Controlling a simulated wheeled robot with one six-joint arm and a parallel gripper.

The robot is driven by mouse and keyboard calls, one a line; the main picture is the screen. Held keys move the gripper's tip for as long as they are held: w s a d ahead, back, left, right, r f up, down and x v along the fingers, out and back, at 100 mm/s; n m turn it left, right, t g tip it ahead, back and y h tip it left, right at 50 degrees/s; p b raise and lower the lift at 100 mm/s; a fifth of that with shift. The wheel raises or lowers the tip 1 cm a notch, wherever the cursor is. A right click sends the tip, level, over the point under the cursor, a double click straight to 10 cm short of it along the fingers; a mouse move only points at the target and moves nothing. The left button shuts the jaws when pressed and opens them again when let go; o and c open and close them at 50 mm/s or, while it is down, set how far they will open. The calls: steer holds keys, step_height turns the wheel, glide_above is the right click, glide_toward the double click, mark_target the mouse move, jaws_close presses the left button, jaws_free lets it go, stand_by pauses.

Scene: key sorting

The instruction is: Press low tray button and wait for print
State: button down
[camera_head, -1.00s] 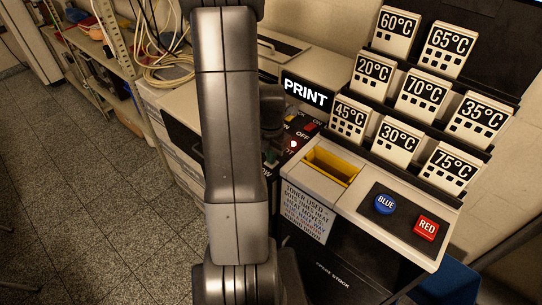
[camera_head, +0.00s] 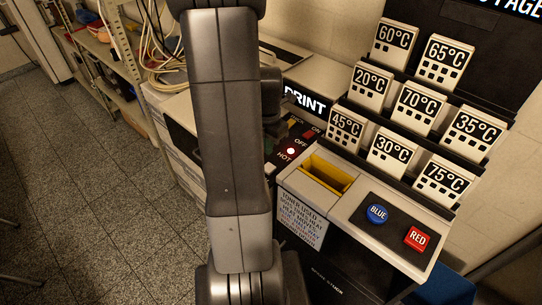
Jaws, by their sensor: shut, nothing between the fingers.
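A control panel on the printer (camera_head: 325,75) carries labels reading OFF, ON and HOT, with a lit red lamp (camera_head: 290,151) by HOT. A small pale button (camera_head: 270,169) shows at its near edge; my arm hides the panel's left part. I cannot make out a label for a low tray button. A black PRINT sign (camera_head: 305,101) stands behind the panel. My gripper (camera_head: 274,122) is mostly hidden behind my arm, over the panel's left side. It is shut and empty; I cannot tell whether it touches a button.
A yellow-lined slot (camera_head: 327,173) is right of the panel. A blue button (camera_head: 377,213) and a red button (camera_head: 417,238) sit farther right. Stepped racks hold several temperature cards (camera_head: 418,98). Shelves (camera_head: 105,50) and cables (camera_head: 165,60) are at the back left. The floor (camera_head: 100,200) at left is open.

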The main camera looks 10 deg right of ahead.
step_height(320, 180, up, 6)
steer(key=shift+f, duration=0.2)
stand_by(0.7)
